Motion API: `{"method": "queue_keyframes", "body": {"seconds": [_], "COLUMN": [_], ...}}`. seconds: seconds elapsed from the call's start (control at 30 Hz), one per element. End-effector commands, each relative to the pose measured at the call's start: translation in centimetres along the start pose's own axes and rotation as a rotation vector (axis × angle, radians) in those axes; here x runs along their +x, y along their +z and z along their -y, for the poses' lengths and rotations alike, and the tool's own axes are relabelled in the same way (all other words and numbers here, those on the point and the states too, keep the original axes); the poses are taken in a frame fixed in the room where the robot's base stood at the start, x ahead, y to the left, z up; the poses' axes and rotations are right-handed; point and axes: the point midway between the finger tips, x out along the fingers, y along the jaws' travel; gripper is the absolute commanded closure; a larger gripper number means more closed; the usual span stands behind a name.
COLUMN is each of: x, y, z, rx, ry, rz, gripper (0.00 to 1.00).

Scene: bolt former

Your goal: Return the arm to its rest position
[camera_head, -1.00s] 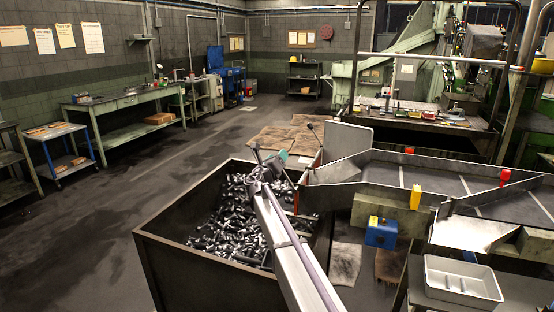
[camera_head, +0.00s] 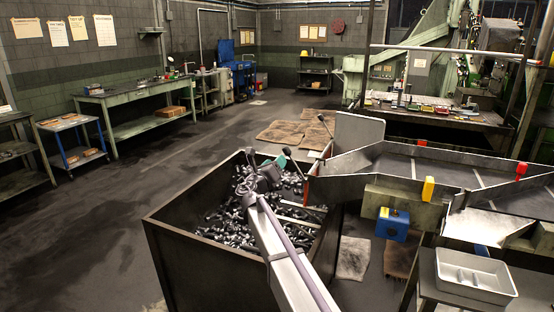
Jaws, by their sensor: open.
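My arm reaches from the bottom middle of the view up over the dark metal bin (camera_head: 200,262). My gripper (camera_head: 268,168) is at its far end, small and seen from behind, above the bin's back part. It is open, and I see nothing held in it. A teal-green part shows beside it. Loose grey bolts (camera_head: 228,222) fill the bin below. My arm hides part of the bolts and the bin's right side. I cannot tell how high the gripper is above the bolts.
A metal chute (camera_head: 385,165) with red and yellow blocks stands right of the bin. A white tray (camera_head: 475,277) sits at the bottom right. Workbenches (camera_head: 135,100) line the left wall. The floor left of the bin is clear.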

Motion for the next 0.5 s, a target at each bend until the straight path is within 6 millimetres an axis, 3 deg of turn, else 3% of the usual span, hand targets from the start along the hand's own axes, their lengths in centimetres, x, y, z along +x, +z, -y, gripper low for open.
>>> {"method": "queue_keyframes", "body": {"seconds": [0.07,0.17,0.3,0.37,0.4,0.5], "x": [0.0,-2.0,-9.4,-13.3,-16.2,-24.2], "y": [-0.5,-4.4,-14.3,-18.0,-20.0,-23.4], "z": [0.4,2.5,9.5,12.5,14.4,19.2], "rx": [0.145,0.611,1.404,1.654,1.789,2.0], "ry": [-0.025,-0.118,-0.526,-0.779,-0.97,-1.506], "rz": [-0.024,-0.198,-0.583,-0.722,-0.804,-0.974], "gripper": [0.47,0.47,0.47,0.47,0.47,0.47]}}
